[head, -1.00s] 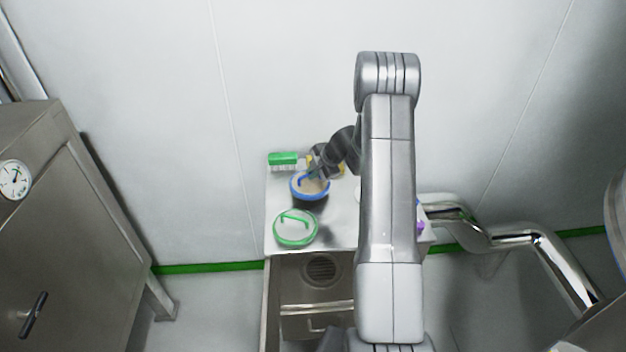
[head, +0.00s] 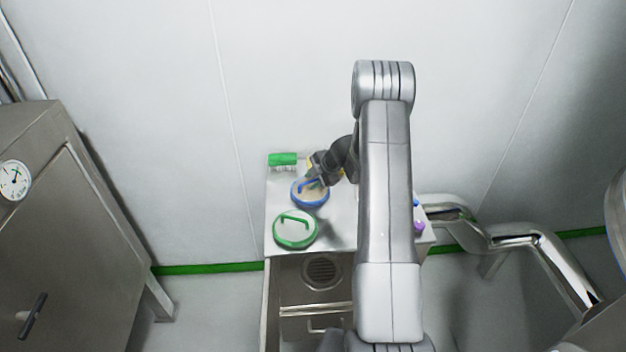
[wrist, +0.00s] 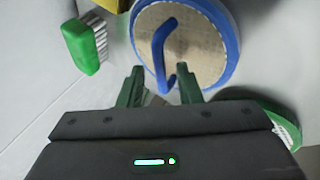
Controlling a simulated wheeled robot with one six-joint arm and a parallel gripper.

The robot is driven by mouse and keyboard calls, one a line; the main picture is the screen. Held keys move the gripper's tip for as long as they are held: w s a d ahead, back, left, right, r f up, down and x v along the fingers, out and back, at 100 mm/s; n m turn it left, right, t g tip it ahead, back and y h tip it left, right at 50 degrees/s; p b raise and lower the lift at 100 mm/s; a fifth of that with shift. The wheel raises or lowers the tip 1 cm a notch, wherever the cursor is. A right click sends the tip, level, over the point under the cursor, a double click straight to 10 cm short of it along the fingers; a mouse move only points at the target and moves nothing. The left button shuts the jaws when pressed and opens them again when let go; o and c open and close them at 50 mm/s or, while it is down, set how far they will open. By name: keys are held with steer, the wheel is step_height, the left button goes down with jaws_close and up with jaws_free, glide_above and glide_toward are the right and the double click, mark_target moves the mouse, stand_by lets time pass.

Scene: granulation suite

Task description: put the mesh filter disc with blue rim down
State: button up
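The mesh filter disc with blue rim (head: 322,202) lies on the metal table, and no gap shows under it. It fills the top middle of the wrist view (wrist: 212,62), with its blue handle facing me. My gripper (wrist: 160,88) is open, its two green fingers apart on either side of the near end of the blue handle, with clear space at both sides. In the head view my gripper (head: 319,181) is just above the disc and partly hides its far side.
A green-rimmed mesh disc (head: 296,242) lies close in front on the metal table (head: 340,240). A green brush (head: 283,159) is at the back left corner. A yellow thing (wrist: 103,4) is partly visible behind. Purple and blue items (head: 419,226) show at the right edge.

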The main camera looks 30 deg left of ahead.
steer(key=v, duration=1.2)
steer(key=shift+r, duration=0.15)
steer(key=shift+a, duration=0.1)
